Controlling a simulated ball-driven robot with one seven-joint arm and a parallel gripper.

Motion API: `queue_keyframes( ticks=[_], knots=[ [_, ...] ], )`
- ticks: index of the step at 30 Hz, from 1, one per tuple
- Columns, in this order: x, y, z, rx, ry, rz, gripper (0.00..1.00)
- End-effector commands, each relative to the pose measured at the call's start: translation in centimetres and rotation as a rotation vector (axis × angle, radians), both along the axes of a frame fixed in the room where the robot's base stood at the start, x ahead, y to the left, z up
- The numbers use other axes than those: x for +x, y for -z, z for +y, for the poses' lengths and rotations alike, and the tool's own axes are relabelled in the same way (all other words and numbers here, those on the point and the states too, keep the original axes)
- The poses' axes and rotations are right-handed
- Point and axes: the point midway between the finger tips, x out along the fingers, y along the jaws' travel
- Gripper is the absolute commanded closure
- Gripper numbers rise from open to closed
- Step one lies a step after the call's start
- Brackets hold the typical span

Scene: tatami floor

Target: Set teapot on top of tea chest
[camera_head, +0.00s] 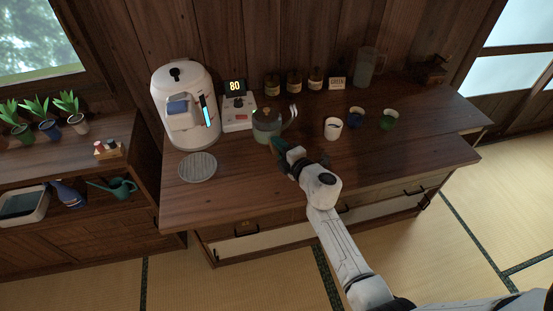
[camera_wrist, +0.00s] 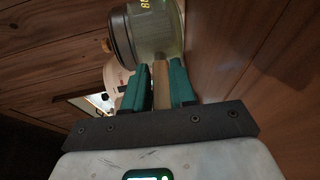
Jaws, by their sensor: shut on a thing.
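The teapot (camera_head: 265,124) is a glass pot at the left middle of the counter, beside the small panel. In the wrist view the teapot (camera_wrist: 155,28) lies just past my fingertips, with a dark band and a wooden knob. My gripper (camera_head: 279,146) reaches it from the front right. In the wrist view its teal fingers (camera_wrist: 160,86) are shut on the teapot's wooden handle (camera_wrist: 161,82). I cannot tell whether the pot touches the counter. A small dark wooden object (camera_head: 432,70) stands at the back right; whether it is the tea chest is unclear.
On the wooden counter (camera_head: 230,195) stand a white dispenser (camera_head: 180,90), a panel reading 80 (camera_head: 238,110), a round grate (camera_head: 198,167), several jars along the back, a glass pitcher (camera_head: 367,66), and white (camera_head: 333,128), blue (camera_head: 356,117) and green (camera_head: 388,119) cups. The front right is clear.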

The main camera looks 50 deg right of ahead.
Motion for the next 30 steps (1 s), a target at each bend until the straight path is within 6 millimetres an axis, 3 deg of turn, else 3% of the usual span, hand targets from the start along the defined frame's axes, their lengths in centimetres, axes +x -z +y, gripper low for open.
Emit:
queue_keyframes(
  ticks=[11,24,25,30],
  knots=[
    [0.8,3.8,0.2,0.0,-0.001,-0.002,1.0],
    [0.8,4.1,0.2,-0.002,-0.001,-0.003,1.0],
    [0.7,4.2,0.3,0.0,0.0,0.0,0.72],
    [0.7,4.1,0.3,0.0,0.0,0.0,0.55]
  ],
)
